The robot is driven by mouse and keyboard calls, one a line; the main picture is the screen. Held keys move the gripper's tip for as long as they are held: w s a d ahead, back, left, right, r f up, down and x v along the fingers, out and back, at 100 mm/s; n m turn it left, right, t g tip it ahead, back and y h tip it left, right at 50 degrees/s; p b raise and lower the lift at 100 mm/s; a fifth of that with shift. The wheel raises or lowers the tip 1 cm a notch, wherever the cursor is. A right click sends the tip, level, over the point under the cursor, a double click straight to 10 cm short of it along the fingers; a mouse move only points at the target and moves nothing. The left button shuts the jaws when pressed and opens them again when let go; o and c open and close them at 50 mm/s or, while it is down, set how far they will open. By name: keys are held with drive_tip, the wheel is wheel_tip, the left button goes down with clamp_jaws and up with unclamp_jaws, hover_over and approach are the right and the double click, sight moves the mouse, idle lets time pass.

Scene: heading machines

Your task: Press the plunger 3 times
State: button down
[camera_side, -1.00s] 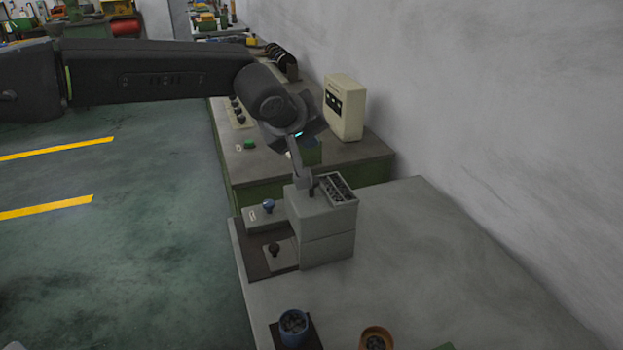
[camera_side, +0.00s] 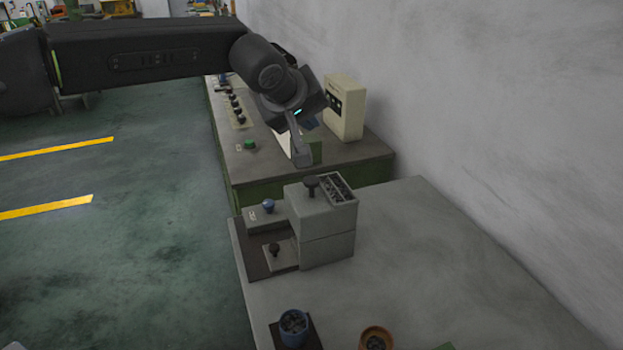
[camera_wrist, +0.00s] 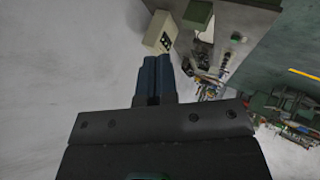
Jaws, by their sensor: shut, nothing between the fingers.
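The grey machine (camera_side: 322,215) stands on the grey bench. A dark plunger knob (camera_side: 311,182) on a short stem stands upright on its top, left of a tray of small dark parts (camera_side: 337,187). My gripper (camera_side: 302,163) is shut and empty. Its tip is a little above and left of the knob in the side view, apart from it. In the wrist view the dark blue fingers (camera_wrist: 153,80) are together, and I cannot make out the plunger there.
A blue knob (camera_side: 268,205) and a lower black knob (camera_side: 274,249) are on the machine's left. A blue cup (camera_side: 293,327) and an orange cup (camera_side: 376,340) stand in front. A cream box (camera_side: 344,106) is behind. The bench's right side is clear.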

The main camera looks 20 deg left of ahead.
sight(308, 180)
drive_tip(key=shift+f, duration=4.4)
drive_tip(key=shift+f, duration=0.4)
drive_tip(key=shift+f, duration=0.9)
drive_tip(key=shift+r, duration=1.3)
drive_tip(key=shift+r, duration=0.1)
drive_tip(key=shift+r, duration=2.45)
